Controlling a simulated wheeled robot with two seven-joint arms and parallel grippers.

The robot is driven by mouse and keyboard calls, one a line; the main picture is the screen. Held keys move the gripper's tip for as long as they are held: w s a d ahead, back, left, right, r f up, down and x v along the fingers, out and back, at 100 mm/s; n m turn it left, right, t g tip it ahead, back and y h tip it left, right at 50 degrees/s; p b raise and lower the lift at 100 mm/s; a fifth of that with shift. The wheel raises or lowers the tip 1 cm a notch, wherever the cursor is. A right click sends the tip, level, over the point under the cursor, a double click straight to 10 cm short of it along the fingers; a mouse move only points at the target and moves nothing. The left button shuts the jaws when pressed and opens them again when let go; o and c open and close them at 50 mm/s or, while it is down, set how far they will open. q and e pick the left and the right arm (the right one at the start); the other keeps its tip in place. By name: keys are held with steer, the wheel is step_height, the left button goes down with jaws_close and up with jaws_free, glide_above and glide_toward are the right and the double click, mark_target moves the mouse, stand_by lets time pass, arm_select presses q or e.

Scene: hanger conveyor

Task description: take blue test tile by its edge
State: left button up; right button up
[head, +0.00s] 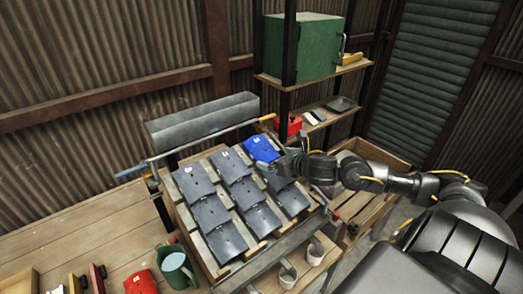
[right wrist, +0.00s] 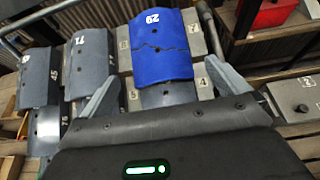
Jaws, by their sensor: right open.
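The blue test tile (head: 262,148) lies at the top right of the sloped rack of grey tiles. In the right wrist view the blue tile (right wrist: 160,48) is curved, with a white number near its far edge and a dark crack across it. My right gripper (head: 285,160) is just to the right of and below the tile in the head view. In the right wrist view my right gripper (right wrist: 163,75) is open, its two pale fingers apart on either side of the tile's near edge. Nothing is between the fingertips that I can see gripped. My left gripper is not in view.
Several grey tiles (head: 210,212) fill the rack beside the blue one. A grey trough (head: 203,122) stands behind it. A shelf with a green box (head: 303,47) and a red object (head: 289,127) stands behind right. A green mug (head: 177,270) and pale cups are in front.

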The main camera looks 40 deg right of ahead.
mark_target(269, 155)
steer(key=shift+w, duration=0.3)
steer(key=p+x, duration=0.3)
steer(key=x, duration=0.1)
steer(key=shift+w+r, duration=0.1)
steer(key=shift+w, duration=0.05)
steer(key=shift+w+f, duration=0.2)
steer(key=shift+f, duration=0.05)
steer(key=shift+r, duration=0.1)
steer(key=c, duration=1.1)
